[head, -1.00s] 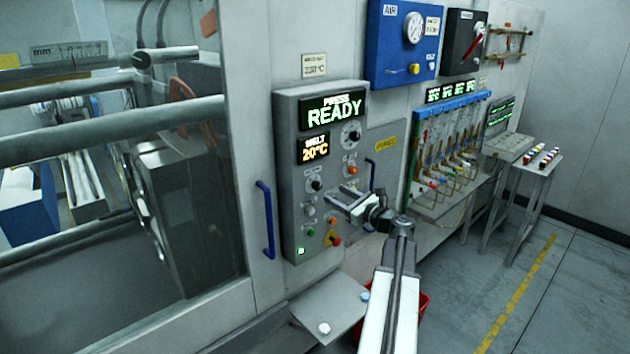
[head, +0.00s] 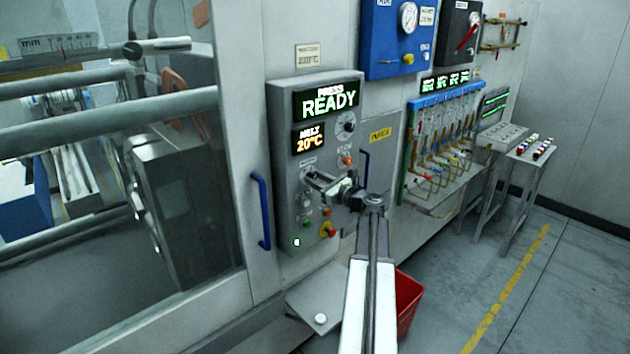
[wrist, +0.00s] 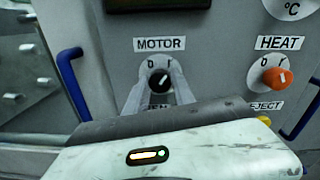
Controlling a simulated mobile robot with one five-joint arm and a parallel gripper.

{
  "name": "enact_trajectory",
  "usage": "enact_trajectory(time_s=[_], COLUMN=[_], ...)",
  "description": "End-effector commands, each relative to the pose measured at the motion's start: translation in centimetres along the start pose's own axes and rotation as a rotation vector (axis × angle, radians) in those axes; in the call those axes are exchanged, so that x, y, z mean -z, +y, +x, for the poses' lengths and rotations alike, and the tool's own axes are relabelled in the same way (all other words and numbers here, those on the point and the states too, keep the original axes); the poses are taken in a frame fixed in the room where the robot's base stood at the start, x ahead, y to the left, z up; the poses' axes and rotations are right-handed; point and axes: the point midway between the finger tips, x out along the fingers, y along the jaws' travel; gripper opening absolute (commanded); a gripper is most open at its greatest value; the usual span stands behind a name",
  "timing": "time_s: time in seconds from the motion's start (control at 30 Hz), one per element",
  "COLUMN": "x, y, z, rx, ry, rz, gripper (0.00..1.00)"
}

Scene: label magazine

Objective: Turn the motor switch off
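The motor switch is a small black knob (wrist: 160,81) under the MOTOR label in the wrist view. Its white pointer line leans up and right, towards the I mark; the 0 mark is at its upper left. My gripper (wrist: 160,78) is open, with one finger on each side of the knob. I cannot tell whether the fingers touch it.
The orange HEAT knob (wrist: 277,77) is right of the motor switch, with a yellow EJECT control (wrist: 264,118) below it. Blue handles (head: 261,212) stand out beside the panel. A red-and-yellow button (head: 327,230) sits low on the panel. A red bin (head: 408,300) is on the floor.

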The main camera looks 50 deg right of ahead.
Motion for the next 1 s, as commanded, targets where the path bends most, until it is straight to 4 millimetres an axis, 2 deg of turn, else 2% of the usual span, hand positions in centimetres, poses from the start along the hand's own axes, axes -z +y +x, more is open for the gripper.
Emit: enact_trajectory(time_s=[0.03,0.07,0.1,0.13,0.47,0.67,1.0], x=[0.0,0.0,0.0,-0.17,-0.02,-0.05,-0.07], y=[0.01,0.01,0.01,0.91,0.16,0.14,0.16], z=[0.0,0.0,0.0,-0.27,0.04,0.04,0.04], rx=[0.0,0.0,0.0,0.001,-0.004,-0.005,-0.005], ry=[0.0,0.0,0.0,0.0,0.002,0.005,0.013], rz=[0.0,0.0,0.0,0.0,-0.061,-0.191,-0.508], gripper=[0.08,0.0,0.0,0.0,0.0,0.0,0.0])
